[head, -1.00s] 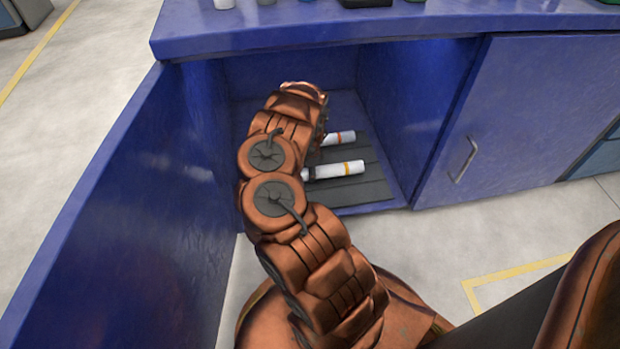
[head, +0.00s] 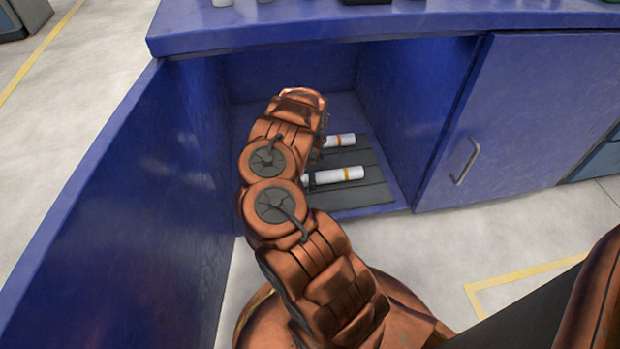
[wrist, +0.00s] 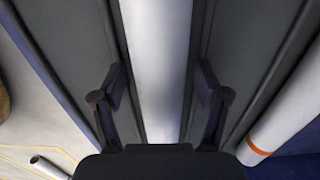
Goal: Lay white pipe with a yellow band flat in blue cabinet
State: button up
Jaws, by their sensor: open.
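The white pipe with a yellow band (head: 335,176) lies flat on a dark grooved panel (head: 365,197) inside the open blue cabinet (head: 415,105). In the wrist view the white pipe (wrist: 157,45) runs lengthwise between my fingers, in a groove; its band is not visible there. My gripper (wrist: 160,82) is open, one finger on each side of the pipe with a gap to each. In the head view my arm hides most of the gripper and the pipe's left end.
A white pipe with an orange band (head: 340,140) lies behind, parallel; it also shows at the right of the wrist view (wrist: 285,115). The open cabinet door (head: 110,210) stands left of my arm. A closed door (head: 510,120) is at right. The countertop (head: 330,27) overhangs the opening.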

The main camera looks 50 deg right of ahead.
jog(key=shift+r+p, duration=2.15)
jog(key=shift+r, duration=1.75)
